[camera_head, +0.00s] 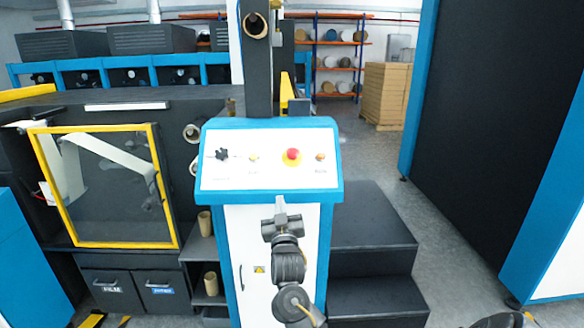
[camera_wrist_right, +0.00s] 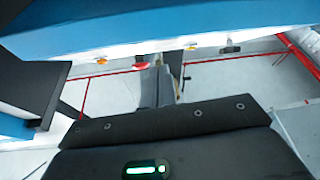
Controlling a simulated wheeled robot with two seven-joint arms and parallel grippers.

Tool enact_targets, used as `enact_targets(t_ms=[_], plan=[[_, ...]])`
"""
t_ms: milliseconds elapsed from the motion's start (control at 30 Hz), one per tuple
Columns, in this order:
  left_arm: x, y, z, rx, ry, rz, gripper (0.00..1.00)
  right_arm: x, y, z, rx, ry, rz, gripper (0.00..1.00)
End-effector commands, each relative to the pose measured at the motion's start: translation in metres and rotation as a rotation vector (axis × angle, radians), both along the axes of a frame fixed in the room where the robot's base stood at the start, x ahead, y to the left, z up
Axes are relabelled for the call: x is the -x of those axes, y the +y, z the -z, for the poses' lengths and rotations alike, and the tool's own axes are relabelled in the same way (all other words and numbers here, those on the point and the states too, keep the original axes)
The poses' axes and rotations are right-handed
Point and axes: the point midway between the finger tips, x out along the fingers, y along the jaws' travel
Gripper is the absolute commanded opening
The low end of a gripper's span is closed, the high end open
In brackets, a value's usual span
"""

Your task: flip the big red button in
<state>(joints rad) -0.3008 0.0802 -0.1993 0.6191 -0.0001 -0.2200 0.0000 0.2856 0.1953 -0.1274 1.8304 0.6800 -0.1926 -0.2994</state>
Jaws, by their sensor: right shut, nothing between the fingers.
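The big red button (camera_head: 292,155) sits on a yellow base on the white sloped face of the blue-edged control panel (camera_head: 270,125). In the right wrist view the red button (camera_wrist_right: 141,65) shows small beside my fingertips. My right gripper (camera_head: 280,204) is shut and empty. In the head view it appears just below the panel's lower edge, under the red button and slightly left of it. I see no contact between the fingers and the button. My left gripper is not in view.
A black knob (camera_head: 222,155), a yellow button (camera_head: 254,157) and an orange button (camera_head: 320,156) share the panel. Dark steps (camera_head: 370,225) stand right of the cabinet. A yellow-framed window (camera_head: 110,185) is at left. Grey floor (camera_head: 440,215) is free at right.

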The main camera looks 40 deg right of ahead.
Motion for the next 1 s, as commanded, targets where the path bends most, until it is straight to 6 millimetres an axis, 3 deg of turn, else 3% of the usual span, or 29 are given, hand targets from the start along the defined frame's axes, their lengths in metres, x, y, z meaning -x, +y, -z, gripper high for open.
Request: enact_targets(t_ms=[33,100,200,667,1000], plan=[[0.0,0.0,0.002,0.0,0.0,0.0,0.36,0.009,-0.004,-0.028,-0.004,-0.068,0.015,0.0],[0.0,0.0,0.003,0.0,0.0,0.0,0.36,0.02,-0.009,-0.058,-0.01,-0.136,0.035,0.0],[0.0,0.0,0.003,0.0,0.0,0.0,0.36,0.031,-0.013,-0.081,-0.017,-0.194,0.053,0.0],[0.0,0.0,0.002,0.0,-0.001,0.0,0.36,0.034,-0.016,-0.091,-0.019,-0.213,0.059,0.0],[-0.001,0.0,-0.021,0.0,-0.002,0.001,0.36,-0.001,-0.045,-0.121,-0.017,-0.212,0.062,0.0]])
